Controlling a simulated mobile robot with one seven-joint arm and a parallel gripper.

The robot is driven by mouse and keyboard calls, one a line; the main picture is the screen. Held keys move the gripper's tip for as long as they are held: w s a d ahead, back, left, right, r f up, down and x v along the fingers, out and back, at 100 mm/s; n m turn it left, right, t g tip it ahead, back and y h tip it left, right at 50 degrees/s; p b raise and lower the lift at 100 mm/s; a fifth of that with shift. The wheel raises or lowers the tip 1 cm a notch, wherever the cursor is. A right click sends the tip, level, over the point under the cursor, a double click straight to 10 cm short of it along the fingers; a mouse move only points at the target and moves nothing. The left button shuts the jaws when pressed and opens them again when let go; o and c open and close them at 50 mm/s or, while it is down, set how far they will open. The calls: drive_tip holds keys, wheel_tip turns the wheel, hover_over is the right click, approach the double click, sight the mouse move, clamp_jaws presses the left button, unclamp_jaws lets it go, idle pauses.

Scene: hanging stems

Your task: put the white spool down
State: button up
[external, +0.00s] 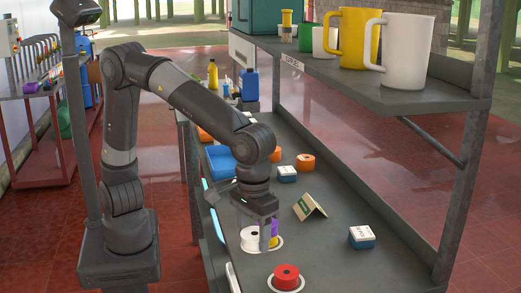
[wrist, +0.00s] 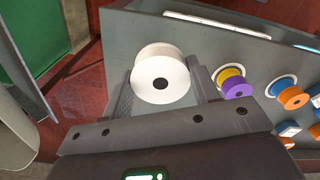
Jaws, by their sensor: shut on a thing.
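The white spool (wrist: 162,72) sits between the two fingers of my gripper (wrist: 160,88) in the wrist view, its round face with a dark centre hole toward the camera. In the external view my gripper (external: 259,235) points down over the near part of the grey bench, shut on the white spool (external: 249,239). A finger covers part of the spool. I cannot tell whether its underside touches the bench. A purple and yellow spool (wrist: 236,85) stands just right of it, on a white ring mark; it also shows behind the finger in the external view (external: 274,229).
A red spool (external: 287,276) stands on a white ring at the near end of the grey bench (external: 327,252). An upper shelf (external: 432,97) with mugs overhangs the right side.

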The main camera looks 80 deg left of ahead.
drive_tip(key=w+a+n, duration=0.5)
drive_tip(key=w+a, duration=0.5)
drive_tip(key=n, duration=1)
hover_over(296, 192)
drive_tip(key=f, duration=0.9)
drive_tip(key=shift+s+d+f, duration=0.1)
drive_tip(key=shift+d+f, duration=0.15)
drive_tip(key=shift+a+f, duration=0.15)
drive_tip(key=shift+f, duration=1.95)
drive_tip(key=shift+f, duration=0.1)
drive_tip(key=o, duration=1)
